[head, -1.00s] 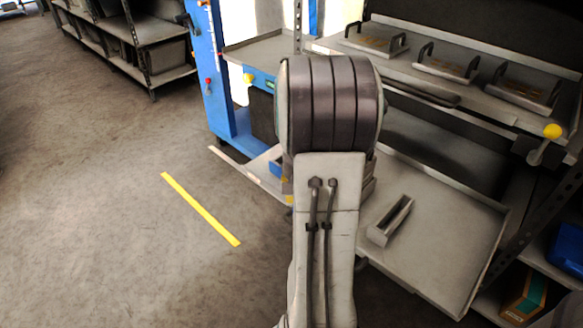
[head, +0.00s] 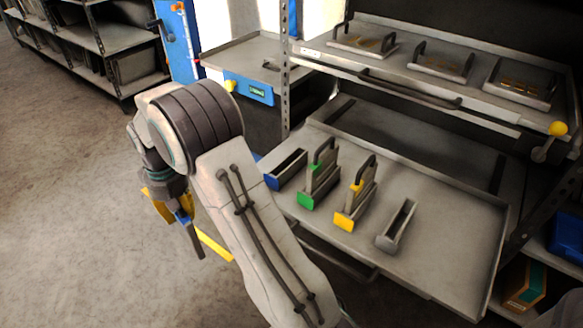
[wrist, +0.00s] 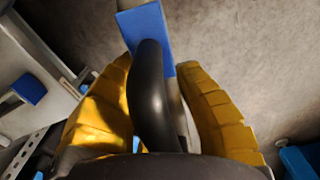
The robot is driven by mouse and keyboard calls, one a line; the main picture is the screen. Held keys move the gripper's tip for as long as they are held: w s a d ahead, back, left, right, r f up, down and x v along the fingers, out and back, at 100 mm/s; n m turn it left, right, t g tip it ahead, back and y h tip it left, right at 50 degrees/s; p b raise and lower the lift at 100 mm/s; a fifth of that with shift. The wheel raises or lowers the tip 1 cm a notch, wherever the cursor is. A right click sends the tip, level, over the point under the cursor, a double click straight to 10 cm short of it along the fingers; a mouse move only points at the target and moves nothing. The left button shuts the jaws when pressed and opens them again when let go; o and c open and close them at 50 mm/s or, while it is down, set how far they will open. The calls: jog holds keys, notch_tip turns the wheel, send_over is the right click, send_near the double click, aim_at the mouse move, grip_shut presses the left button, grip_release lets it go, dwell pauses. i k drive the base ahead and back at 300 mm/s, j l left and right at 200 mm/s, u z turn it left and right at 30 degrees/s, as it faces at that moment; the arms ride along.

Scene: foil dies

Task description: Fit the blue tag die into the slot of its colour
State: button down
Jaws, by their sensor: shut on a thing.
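My gripper (head: 172,205) hangs over the floor, left of the slot tray. Its yellow fingers are shut on the dark handle of the blue tag die (head: 193,240). In the wrist view, the handle (wrist: 150,95) is between the fingers and the blue tag (wrist: 148,35) shows beyond it. The die hangs roughly upright in the head view, well apart from the tray. The blue slot (head: 288,168), an open grey holder with a blue front tag, is at the tray's left end and looks empty. My arm covers part of the tray's left edge.
Right of the blue slot, the green slot (head: 305,200) and yellow slot (head: 344,220) each hold a die. The upper shelf (head: 480,98) overhangs the back of the tray (head: 455,235). Open floor lies left.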

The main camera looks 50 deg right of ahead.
aim_at(288, 174)
jog(key=i+j+z, duration=0.1)
jog(key=i+z, duration=0.3)
jog(key=i+j+z, duration=0.3)
jog(key=i+z, duration=0.15)
jog(key=i, duration=0.15)
